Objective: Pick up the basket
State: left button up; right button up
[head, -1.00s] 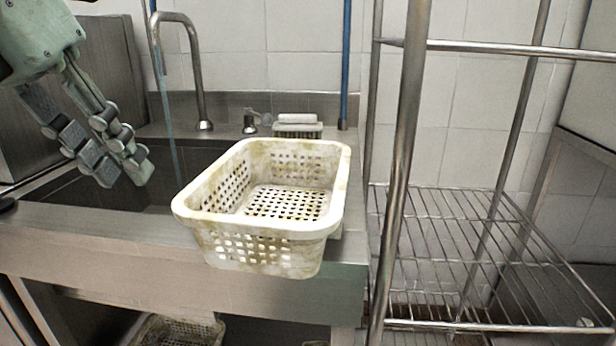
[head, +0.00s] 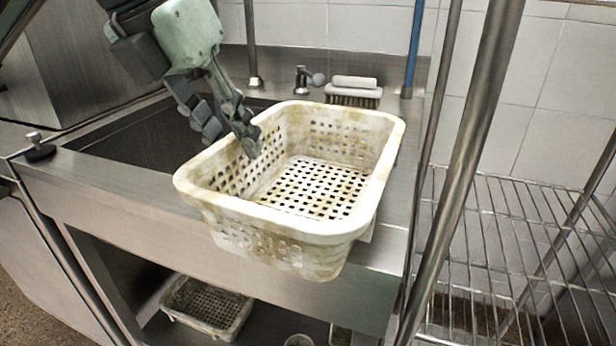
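The cream, stained perforated basket (head: 265,217) sits upright and empty on the steel counter beside the sink, its front hanging over the counter's front edge. My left gripper (head: 231,140) comes down from the upper left to the basket's left rim. One fingertip is over the inside of the basket and the other is on the outer, sink side. The fingers look apart, with the rim between or just below them; whether they touch it I cannot tell. My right gripper is not in view.
The dark sink basin (head: 125,148) lies left of the basket. A brush (head: 353,92) and a small tap (head: 307,80) stand behind it. A metal rack post (head: 462,170) and wire shelf (head: 530,240) are close on the right. Another basket (head: 207,306) sits on the lower shelf.

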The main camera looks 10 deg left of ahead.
aim_at(262, 183)
pick_arm(q)
jog(key=x, duration=0.6)
jog(key=shift+r, duration=0.1)
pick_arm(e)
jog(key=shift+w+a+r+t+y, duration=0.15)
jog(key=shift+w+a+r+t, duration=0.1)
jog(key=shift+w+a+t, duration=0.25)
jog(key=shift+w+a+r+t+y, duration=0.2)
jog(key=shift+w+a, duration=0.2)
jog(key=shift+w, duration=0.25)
pick_arm(q)
grip_shut()
